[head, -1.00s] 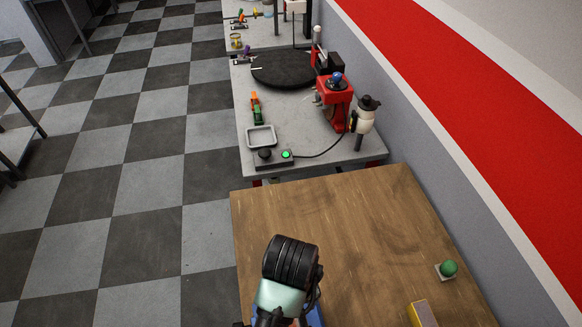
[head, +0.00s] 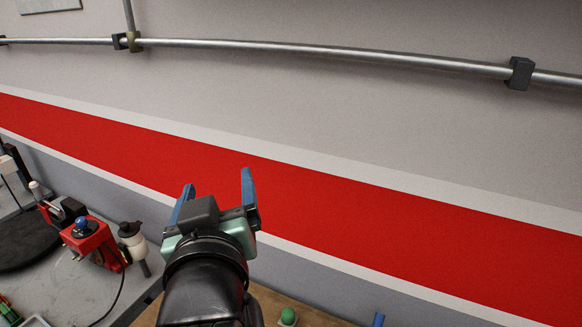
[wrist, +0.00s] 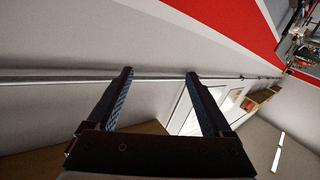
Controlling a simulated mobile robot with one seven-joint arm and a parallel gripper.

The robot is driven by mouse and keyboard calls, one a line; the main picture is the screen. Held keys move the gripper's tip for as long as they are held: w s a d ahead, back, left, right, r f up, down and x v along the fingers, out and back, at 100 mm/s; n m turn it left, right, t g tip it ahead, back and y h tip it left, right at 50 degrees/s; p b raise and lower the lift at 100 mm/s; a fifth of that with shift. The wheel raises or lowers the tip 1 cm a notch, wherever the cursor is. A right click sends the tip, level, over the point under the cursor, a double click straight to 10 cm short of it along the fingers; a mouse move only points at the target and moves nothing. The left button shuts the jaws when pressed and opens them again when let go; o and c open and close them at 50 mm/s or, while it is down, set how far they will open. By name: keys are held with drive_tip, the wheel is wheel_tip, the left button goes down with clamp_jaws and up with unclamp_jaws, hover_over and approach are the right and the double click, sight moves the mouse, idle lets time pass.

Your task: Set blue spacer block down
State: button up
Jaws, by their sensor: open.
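My gripper (head: 217,183) is raised in front of the wall, its two blue-padded fingers apart and pointing up. It also shows in the wrist view (wrist: 160,73), with nothing between the fingers. A small blue piece (head: 378,320) shows at the bottom edge of the head view, at the wooden table. It is cut off by the frame, so I cannot tell whether it is the blue spacer block. My gripper is well apart from it in the picture.
A wooden table (head: 312,318) lies low in front, bearing a green ball (head: 288,315). A grey bench (head: 60,290) at left carries a red device (head: 93,243) and a white bottle (head: 134,240). A metal pipe (head: 300,51) runs along the wall.

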drive_tip(key=s+d+r+m+t+h, duration=0.1)
drive_tip(key=s+d+r+t, duration=0.2)
drive_tip(key=r, duration=0.5)
drive_tip(key=s+d+r+m+t+h, duration=0.1)
drive_tip(key=s+d+r+t, duration=0.3)
drive_tip(key=r, duration=0.5)
drive_tip(key=s+d+r+m+t+h, duration=0.2)
drive_tip(key=s+d+r+m+t, duration=0.1)
drive_tip(key=r, duration=0.6)
drive_tip(key=shift+s+d+t, duration=0.4)
drive_tip(key=shift+s+d, duration=0.15)
drive_tip(key=shift+d, duration=0.5)
